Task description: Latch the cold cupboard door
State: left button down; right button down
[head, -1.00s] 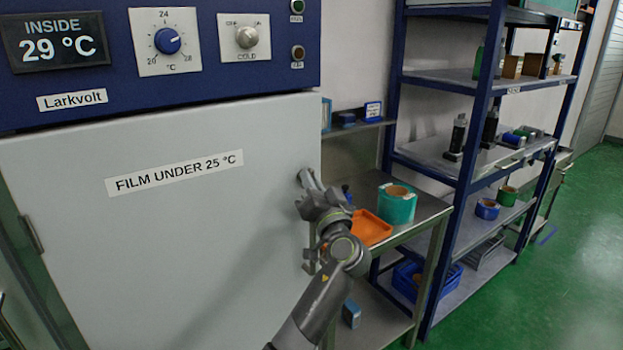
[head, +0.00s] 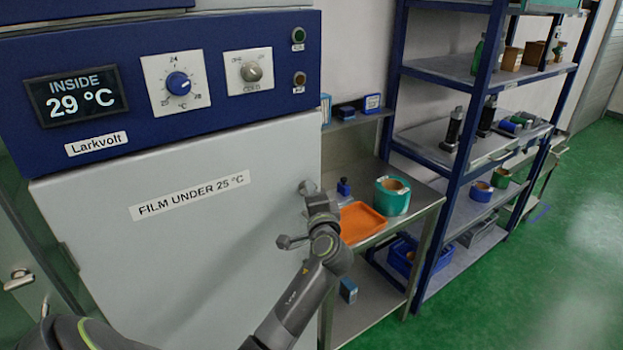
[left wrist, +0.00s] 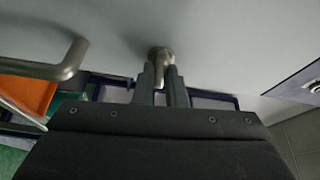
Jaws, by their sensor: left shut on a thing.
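The cold cupboard door (head: 180,255) is a pale grey panel labelled "FILM UNDER 25 °C", under a dark blue control panel. It looks closed against the cupboard front, though its right edge is partly hidden by my arm. A small metal latch knob (left wrist: 160,55) stands on the pale surface in the left wrist view. In the head view my left gripper (head: 310,192) is at the door's upper right edge. In the left wrist view the left gripper (left wrist: 163,75) has its fingers closed around the knob. Whether the latch is engaged cannot be told. My right gripper is out of view.
The control panel (head: 215,105) shows 29 °C. A bent metal handle (left wrist: 55,68) is left of the knob in the wrist view.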

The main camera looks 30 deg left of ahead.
pick_arm(q)
jog(key=shift+m+p, duration=0.9)
jog(key=shift+p, duration=0.2)
jog(key=c, duration=1.5)
grip_release()
jog(key=shift+f, duration=0.1)
